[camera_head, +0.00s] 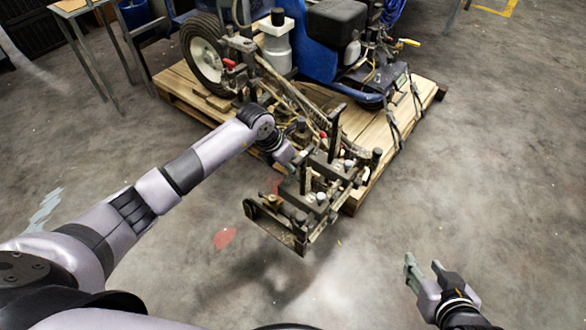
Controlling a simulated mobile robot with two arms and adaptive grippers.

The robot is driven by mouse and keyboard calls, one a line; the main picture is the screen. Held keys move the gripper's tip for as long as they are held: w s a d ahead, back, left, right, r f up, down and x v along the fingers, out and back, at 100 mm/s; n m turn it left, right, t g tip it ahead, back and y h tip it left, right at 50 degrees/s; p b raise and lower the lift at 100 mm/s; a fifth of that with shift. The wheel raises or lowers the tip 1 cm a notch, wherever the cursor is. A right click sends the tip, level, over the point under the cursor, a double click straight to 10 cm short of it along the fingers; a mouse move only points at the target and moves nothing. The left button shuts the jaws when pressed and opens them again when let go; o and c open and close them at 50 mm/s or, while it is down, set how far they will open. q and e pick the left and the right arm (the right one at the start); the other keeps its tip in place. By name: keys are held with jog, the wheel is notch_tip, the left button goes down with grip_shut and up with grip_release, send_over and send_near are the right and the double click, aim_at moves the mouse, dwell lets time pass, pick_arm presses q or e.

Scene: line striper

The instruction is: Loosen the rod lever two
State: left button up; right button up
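The line striper (345,40) is a blue machine with a large wheel. Its rod and bracket assembly (315,190) reaches out over the pallet's front edge, with several dark posts, knobs and levers. I cannot tell which of these is rod lever two. My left gripper (294,160) is at the left side of this assembly, close to the metal parts. Its fingers are small and partly hidden among them, so its opening and any contact are unclear. My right gripper (424,268) is open and empty above the floor at the lower right, apart from the machine.
The machine stands on a wooden pallet (408,118). A table (72,8) with metal legs and a blue bin (134,14) are at the upper left.

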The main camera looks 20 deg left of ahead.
pick_arm(q)
jog(key=shift+w+d+f, duration=0.15)
jog(key=shift+f, duration=0.3)
jog(key=shift+c, duration=0.4)
grip_shut()
